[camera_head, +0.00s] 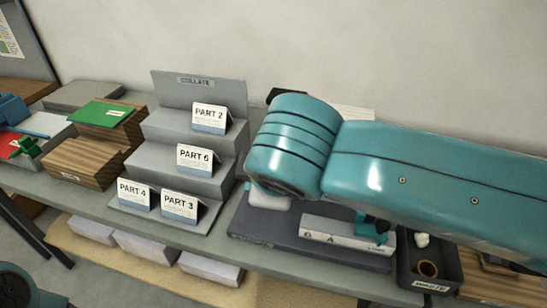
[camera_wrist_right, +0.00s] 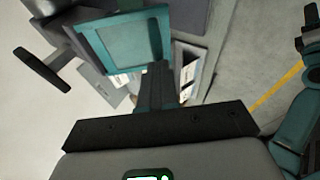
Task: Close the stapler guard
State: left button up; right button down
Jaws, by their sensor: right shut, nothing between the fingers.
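The stapler is mostly hidden behind my right arm in the head view; its dark base (camera_head: 262,232) shows below the arm. A teal framed panel (camera_wrist_right: 125,42), which looks like the stapler guard, fills the upper middle of the right wrist view. How far the guard is open cannot be told. My right gripper (camera_wrist_right: 158,72) is shut and empty, its tips close to the panel's lower right edge. Whether they touch cannot be told. In the head view this gripper is hidden by the arm.
A grey COLLATE stand (camera_head: 197,85) with several part cards is left of the stapler. A dark tray (camera_head: 445,268) stands at right. A black T-shaped handle (camera_wrist_right: 42,70) is left of the panel.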

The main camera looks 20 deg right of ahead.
notch_tip(320, 180, down, 8)
jog(key=w+d+n+t+h+b, duration=0.1)
jog(key=t+b, duration=0.5)
jog(key=b, duration=1.2)
jog(key=shift+w+d+n+t+h, duration=0.3)
jog(key=shift+w+d+h, duration=0.25)
jog(key=shift+w+h, duration=0.55)
jog(key=shift+s+r, duration=0.15)
